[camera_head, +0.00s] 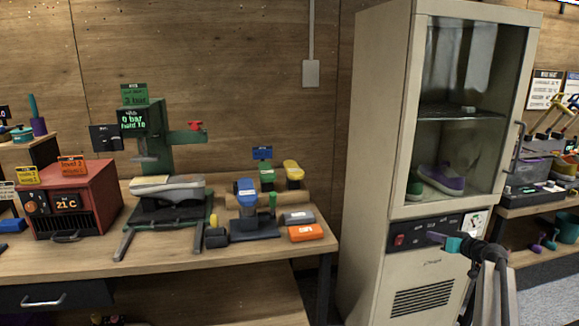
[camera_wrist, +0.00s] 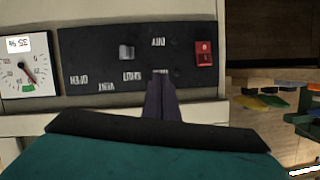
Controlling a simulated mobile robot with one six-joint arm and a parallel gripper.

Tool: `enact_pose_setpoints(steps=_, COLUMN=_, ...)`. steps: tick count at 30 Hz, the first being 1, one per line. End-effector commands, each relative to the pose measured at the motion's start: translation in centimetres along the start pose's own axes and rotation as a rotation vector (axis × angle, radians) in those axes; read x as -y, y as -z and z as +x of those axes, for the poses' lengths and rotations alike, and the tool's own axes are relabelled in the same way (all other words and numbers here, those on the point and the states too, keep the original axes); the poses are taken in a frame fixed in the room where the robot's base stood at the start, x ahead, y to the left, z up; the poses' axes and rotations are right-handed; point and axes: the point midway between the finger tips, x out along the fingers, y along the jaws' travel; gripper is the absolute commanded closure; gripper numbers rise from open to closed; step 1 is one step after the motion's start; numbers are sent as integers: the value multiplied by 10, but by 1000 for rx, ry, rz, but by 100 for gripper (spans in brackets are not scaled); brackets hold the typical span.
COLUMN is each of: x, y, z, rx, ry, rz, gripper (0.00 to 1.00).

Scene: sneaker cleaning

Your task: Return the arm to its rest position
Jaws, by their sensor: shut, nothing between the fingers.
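My gripper (camera_head: 434,237) is at the right in the head view, in front of the cabinet's dark control panel (camera_head: 418,228). Its slim dark fingers are together with nothing between them. In the wrist view the closed fingers (camera_wrist: 161,88) point at the panel (camera_wrist: 90,62), which looks upside down. The tips overlap the panel's edge in the picture; I cannot tell whether they touch it. A red switch (camera_wrist: 203,54), a grey knob (camera_wrist: 127,52) and a round gauge (camera_wrist: 24,72) show there. My arm reaches in from the lower right.
The tall cabinet (camera_head: 376,130) has a glass door that looks shut, with a purple and green sneaker (camera_head: 442,179) inside. A workbench (camera_head: 170,262) at left holds a red heater box (camera_head: 75,205), a green press (camera_head: 155,130) and several tools. Another cluttered bench (camera_head: 535,205) stands at right.

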Motion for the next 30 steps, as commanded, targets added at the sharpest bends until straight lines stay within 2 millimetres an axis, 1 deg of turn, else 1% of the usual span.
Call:
enact_pose_setpoints(steps=1, x=18, y=-19, z=11, rx=28, ry=20, rz=4, gripper=100)
enact_pose_setpoints(steps=5, x=56, y=-65, z=36, rx=98, ry=62, rz=11, gripper=100)
enact_pose_setpoints(steps=6, x=68, y=-80, z=43, rx=120, ry=75, rz=14, gripper=100)
enact_pose_setpoints(steps=8, x=86, y=-102, z=52, rx=155, ry=94, rz=17, gripper=100)
enact_pose_setpoints(steps=12, x=130, y=-154, z=68, rx=239, ry=139, rz=26, gripper=100)
enact_pose_setpoints(steps=14, x=148, y=-178, z=73, rx=278, ry=158, rz=30, gripper=100)
enact_pose_setpoints(steps=15, x=161, y=-193, z=75, rx=303, ry=169, rz=32, gripper=100)
enact_pose_setpoints(steps=19, x=202, y=-244, z=79, rx=390, ry=206, rz=39, gripper=100)
enact_pose_setpoints(steps=20, x=211, y=-255, z=79, rx=410, ry=215, rz=41, gripper=100)
enact_pose_setpoints(steps=21, x=223, y=-271, z=78, rx=439, ry=225, rz=42, gripper=100)
enact_pose_setpoints(steps=23, x=242, y=-294, z=76, rx=482, ry=241, rz=45, gripper=100)
enact_pose_setpoints(steps=24, x=254, y=-311, z=74, rx=512, ry=251, rz=47, gripper=100)
enact_pose_setpoints(steps=26, x=272, y=-334, z=69, rx=557, ry=265, rz=48, gripper=100)
enact_pose_setpoints(steps=27, x=284, y=-350, z=65, rx=587, ry=274, rz=50, gripper=100)
enact_pose_setpoints(steps=29, x=302, y=-373, z=58, rx=634, ry=286, rz=52, gripper=100)
enact_pose_setpoints(steps=30, x=313, y=-388, z=53, rx=666, ry=294, rz=51, gripper=100)
